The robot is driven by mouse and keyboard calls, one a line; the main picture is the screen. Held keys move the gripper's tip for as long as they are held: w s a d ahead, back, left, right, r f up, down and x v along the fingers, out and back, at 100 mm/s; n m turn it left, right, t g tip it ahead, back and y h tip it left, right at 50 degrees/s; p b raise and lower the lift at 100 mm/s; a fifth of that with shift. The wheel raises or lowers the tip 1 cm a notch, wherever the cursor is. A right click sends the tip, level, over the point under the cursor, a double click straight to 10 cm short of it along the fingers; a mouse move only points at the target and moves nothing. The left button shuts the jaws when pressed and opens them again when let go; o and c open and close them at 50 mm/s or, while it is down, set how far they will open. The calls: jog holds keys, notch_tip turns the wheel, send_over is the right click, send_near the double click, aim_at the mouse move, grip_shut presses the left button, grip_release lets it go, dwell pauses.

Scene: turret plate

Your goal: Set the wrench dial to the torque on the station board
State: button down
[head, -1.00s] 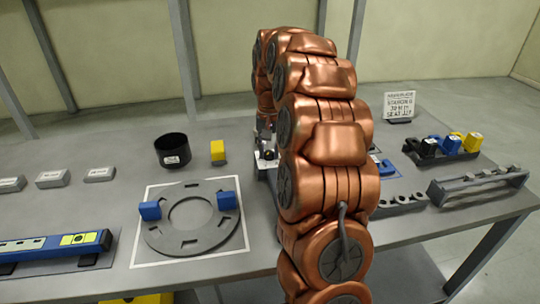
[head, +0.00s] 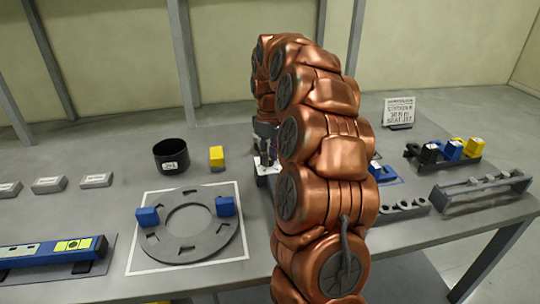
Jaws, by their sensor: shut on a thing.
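My gripper (head: 266,148) shows only in part, left of my copper arm and behind it. It points down at a small pale-topped fixture (head: 264,169) on the table and is shut low over it. The part between the fingers seems to be the wrench dial, but the dial and its marks are hidden or too small to read. The station board (head: 399,111) stands upright at the back right, a white card with several dark text lines. One line seems to show a torque near 30, but the small print is not certain.
A grey slotted ring plate (head: 170,246) with two blue blocks (head: 147,216) lies on a white-outlined square. A black cup (head: 171,155) and yellow block (head: 217,157) stand behind it.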

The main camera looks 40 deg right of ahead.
jog(key=shift+n, duration=1.6)
jog(key=c, duration=0.8)
grip_release()
jog(key=shift+c, duration=0.2)
notch_tip(320, 180, up, 12)
